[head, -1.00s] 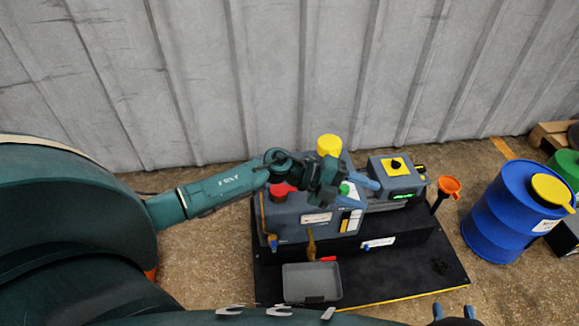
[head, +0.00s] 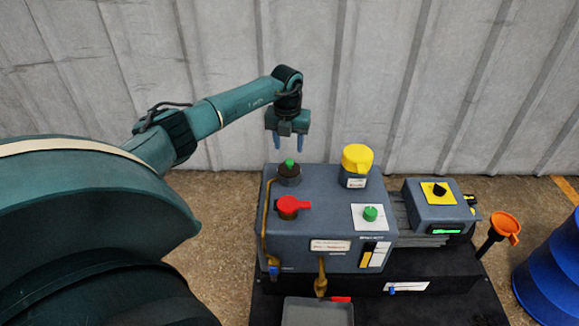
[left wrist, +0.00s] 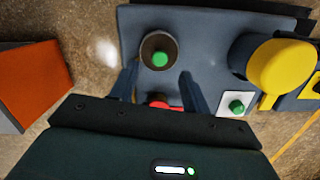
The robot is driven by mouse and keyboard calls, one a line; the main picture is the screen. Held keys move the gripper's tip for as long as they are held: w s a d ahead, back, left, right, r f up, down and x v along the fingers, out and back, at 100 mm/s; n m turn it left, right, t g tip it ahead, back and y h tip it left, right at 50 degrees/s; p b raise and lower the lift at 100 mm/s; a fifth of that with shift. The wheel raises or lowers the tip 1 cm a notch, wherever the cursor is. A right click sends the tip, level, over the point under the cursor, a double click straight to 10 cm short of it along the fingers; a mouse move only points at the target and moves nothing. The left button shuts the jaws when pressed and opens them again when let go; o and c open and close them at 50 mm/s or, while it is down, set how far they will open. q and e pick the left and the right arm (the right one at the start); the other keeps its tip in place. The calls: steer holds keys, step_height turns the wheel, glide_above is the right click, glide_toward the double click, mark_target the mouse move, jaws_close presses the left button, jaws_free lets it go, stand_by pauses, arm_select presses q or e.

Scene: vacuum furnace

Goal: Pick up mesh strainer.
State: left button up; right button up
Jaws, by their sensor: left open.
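A dark round cap with a green knob (head: 289,173) stands at the back left of the grey pump housing's top; it may be the mesh strainer, but no mesh shows. It also shows in the left wrist view (left wrist: 159,59). My left gripper (head: 287,146) points down above it, open and empty. In the left wrist view the cap lies between the fingers (left wrist: 158,68) in the picture, and a gap to it shows in the head view. My right gripper is out of view.
A red-handled valve (head: 291,206), a yellow cap (head: 357,158) and a green button (head: 370,213) are close by on the housing (head: 330,190). A grey tray (head: 317,311) lies in front. An orange funnel (head: 506,226) and blue drum (head: 552,270) stand right.

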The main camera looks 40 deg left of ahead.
mark_target(289, 161)
arm_select(q)
step_height(289, 161, down, 6)
steer(key=b, duration=0.2)
steer(key=shift+w+b, duration=0.15)
steer(key=shift+b, duration=0.25)
steer(key=shift+r, duration=0.1)
jaws_close()
